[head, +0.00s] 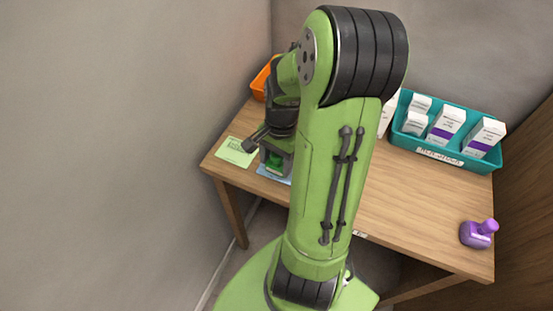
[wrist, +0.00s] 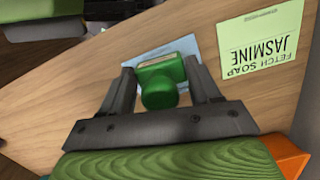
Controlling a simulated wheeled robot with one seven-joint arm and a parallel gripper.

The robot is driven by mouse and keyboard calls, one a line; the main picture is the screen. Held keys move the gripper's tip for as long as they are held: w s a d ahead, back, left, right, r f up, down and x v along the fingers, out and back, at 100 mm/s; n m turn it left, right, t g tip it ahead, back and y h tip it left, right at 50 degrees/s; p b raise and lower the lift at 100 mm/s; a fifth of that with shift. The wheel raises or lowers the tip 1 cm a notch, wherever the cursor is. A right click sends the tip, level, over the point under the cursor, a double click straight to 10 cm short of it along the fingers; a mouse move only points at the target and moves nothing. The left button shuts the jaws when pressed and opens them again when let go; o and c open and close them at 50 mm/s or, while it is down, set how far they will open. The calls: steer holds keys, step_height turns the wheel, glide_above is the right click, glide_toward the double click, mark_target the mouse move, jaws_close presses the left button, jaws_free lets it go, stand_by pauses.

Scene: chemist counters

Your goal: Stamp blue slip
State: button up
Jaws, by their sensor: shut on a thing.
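My gripper (wrist: 160,74) is shut on a green stamp (wrist: 160,88), whose round knob shows between the two fingers. The stamp is over the blue slip (wrist: 183,44), which lies on the wooden table and is partly hidden by the stamp and fingers. I cannot tell whether the stamp touches the slip. In the head view a strip of the blue slip (head: 270,174) shows below my gripper (head: 275,160), and my arm hides much of that area.
A green slip (wrist: 262,45) reading "FETCH SOAP JASMINE" lies beside the blue one. A teal bin (head: 487,165) of white boxes stands at the back right. A purple stamp (head: 477,235) stands at the right front. An orange bin (head: 260,80) is at the back left.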

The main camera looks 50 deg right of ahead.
steer(key=shift+f+b, duration=0.35)
steer(key=shift+f, duration=0.25)
stand_by(1.1)
step_height(320, 180, up, 7)
steer(key=p, duration=0.6)
steer(key=shift+r+p, duration=0.2)
steer(key=shift+p, duration=0.2)
steer(key=shift+f, duration=0.15)
